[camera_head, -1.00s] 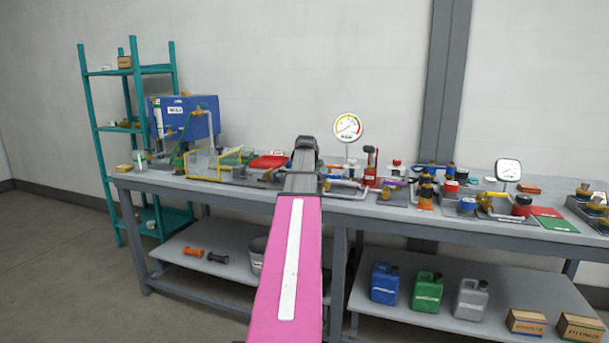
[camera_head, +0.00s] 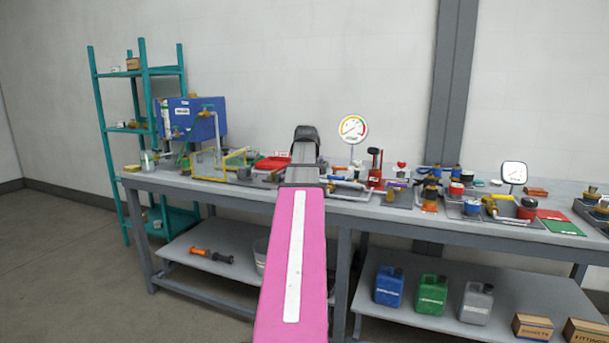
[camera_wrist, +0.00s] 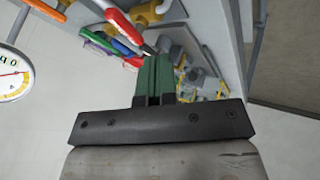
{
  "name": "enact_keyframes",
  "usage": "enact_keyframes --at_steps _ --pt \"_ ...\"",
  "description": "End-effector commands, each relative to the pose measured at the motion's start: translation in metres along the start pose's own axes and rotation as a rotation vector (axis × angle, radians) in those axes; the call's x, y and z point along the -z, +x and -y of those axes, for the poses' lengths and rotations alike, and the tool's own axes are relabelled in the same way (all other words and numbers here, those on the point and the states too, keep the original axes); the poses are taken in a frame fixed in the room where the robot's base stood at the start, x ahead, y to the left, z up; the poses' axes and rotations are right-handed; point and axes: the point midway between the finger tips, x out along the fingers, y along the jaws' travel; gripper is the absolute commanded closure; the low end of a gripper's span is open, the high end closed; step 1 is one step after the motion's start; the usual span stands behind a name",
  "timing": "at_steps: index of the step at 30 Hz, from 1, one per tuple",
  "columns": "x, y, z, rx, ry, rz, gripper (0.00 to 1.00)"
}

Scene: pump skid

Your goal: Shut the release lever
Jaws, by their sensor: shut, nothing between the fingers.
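My gripper (camera_head: 305,138) is at the end of my pink arm, over the middle of the bench in the head view, and its fingers are hidden there. In the wrist view the green fingers of my gripper (camera_wrist: 155,68) are together and hold nothing. Just beyond the tips are several coloured handles, among them a red handle (camera_wrist: 124,24) and a blue handle (camera_wrist: 122,47). I cannot tell which of them is the release lever, or whether it is open or shut. It may be hidden behind my arm in the head view.
The grey bench (camera_head: 230,190) is crowded with valves and fittings. A round gauge (camera_head: 353,129) stands behind my gripper's right side, and another gauge (camera_head: 514,173) is farther right. A blue box (camera_head: 190,120) is at the left end, by a teal rack (camera_head: 110,160).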

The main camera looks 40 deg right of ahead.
Motion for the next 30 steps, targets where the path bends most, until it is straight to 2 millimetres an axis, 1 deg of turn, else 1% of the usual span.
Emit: enact_keyframes --at_steps 1,3,9,14,28,30 --pt "-0.001 -0.009 0.001 0.000 0.000 0.000 1.00" --pt "-0.001 -0.018 0.000 -0.001 0.000 -0.001 1.00" --pt "-0.001 -0.033 0.000 0.001 0.000 0.001 1.00" --pt "-0.001 -0.036 -0.001 0.001 0.000 0.001 1.00" --pt "-0.001 -0.035 -0.001 0.001 0.000 0.001 1.00" --pt "-0.001 -0.034 0.002 0.004 0.001 0.001 1.00"
